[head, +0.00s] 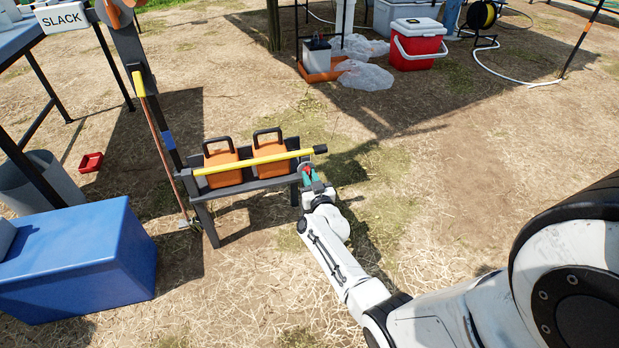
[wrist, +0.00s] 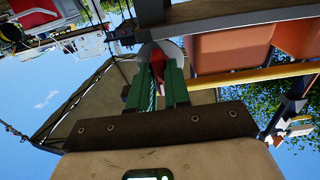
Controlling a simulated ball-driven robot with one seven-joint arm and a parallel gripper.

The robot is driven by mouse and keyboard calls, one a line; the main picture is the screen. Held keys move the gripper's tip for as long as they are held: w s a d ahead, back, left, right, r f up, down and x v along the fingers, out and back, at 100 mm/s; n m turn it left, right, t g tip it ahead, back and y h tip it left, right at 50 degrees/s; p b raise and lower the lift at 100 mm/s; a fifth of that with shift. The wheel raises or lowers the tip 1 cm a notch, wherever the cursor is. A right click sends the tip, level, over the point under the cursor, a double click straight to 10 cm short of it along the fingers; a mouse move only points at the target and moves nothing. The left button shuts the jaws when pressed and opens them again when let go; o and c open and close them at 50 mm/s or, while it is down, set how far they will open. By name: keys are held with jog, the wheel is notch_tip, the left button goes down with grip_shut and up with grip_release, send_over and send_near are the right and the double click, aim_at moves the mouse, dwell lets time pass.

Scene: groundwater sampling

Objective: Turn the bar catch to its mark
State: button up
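The bar catch, a small red handle on a round grey plate (head: 307,169), is at the right end of the dark rack, just below the end of the yellow bar (head: 262,160). In the wrist view the red handle (wrist: 158,55) stands between my green fingertips, with the grey plate behind it. My gripper (head: 311,178) reaches it from the front right; its fingers (wrist: 160,68) lie close along both sides of the handle and look shut on it. The fingers partly hide the handle, and I cannot make out a mark.
Two orange cases (head: 221,165) with dark handles stand in the rack behind the yellow bar. A blue box (head: 80,262) and a table with a SLACK sign (head: 62,18) are at the left. Open dry ground lies to the right.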

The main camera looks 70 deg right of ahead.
grip_shut()
jog(key=m+b, duration=0.3)
jog(key=m, duration=1.5)
jog(key=o, duration=0.5)
grip_release()
jog(key=p+v, duration=0.3)
jog(key=v, duration=0.8)
jog(key=shift+w, duration=0.1)
